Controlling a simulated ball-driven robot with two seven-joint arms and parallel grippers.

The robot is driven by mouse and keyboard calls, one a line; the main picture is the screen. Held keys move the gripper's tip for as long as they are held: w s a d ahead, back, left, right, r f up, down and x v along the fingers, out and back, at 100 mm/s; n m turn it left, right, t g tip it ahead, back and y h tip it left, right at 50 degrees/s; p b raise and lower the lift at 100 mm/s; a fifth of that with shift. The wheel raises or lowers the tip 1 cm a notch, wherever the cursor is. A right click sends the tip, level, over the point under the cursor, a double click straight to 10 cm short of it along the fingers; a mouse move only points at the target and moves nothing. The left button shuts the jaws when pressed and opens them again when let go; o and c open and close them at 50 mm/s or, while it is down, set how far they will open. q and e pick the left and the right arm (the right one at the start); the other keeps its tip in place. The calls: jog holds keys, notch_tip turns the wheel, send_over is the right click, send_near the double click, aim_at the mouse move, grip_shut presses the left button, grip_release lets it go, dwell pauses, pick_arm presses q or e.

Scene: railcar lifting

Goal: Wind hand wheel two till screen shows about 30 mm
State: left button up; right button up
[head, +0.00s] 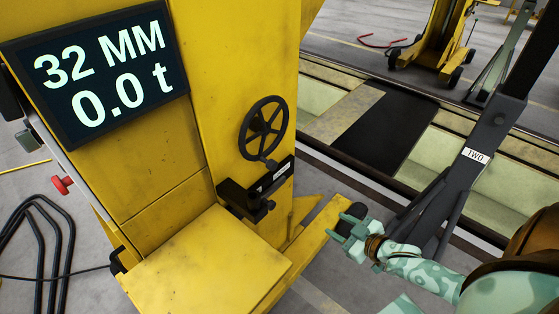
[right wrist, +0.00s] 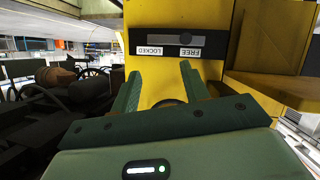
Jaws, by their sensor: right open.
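The screen (head: 95,72) on the yellow jack (head: 165,215) reads 32 MM and 0.0 t. A black spoked hand wheel (head: 264,130) sits on the jack's side face, with its crank handle at the lower edge. A dark post right of it bears a sign (head: 475,156) reading TWO. My right gripper (head: 345,228) is open and empty, below and right of the wheel, apart from it. In the right wrist view its two fingers (right wrist: 160,70) stand spread before the yellow face. My left gripper is not in view.
Below the wheel is a black lock plate (head: 255,190); in the right wrist view the plate (right wrist: 180,42) has labels FREE and LOCKED, upside down. A red knob (head: 62,185) and black hoops (head: 40,235) are at left. Another yellow jack (head: 440,45) stands at the back.

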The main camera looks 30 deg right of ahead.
aim_at(275, 168)
jog(key=w+a+r+t+y, duration=0.2)
jog(key=a+r, duration=0.1)
jog(key=r, duration=0.3)
jog(key=w+a+r+t+y, duration=0.1)
jog(key=a+r+y, duration=0.1)
jog(key=r, duration=0.5)
jog(key=shift+m, duration=0.3)
jog(key=b+x, duration=0.3)
jog(key=x, duration=1.3)
jog(key=shift+w, duration=0.3)
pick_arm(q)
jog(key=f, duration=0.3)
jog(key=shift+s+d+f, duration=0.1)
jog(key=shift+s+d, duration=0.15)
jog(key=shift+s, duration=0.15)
pick_arm(e)
grip_shut()
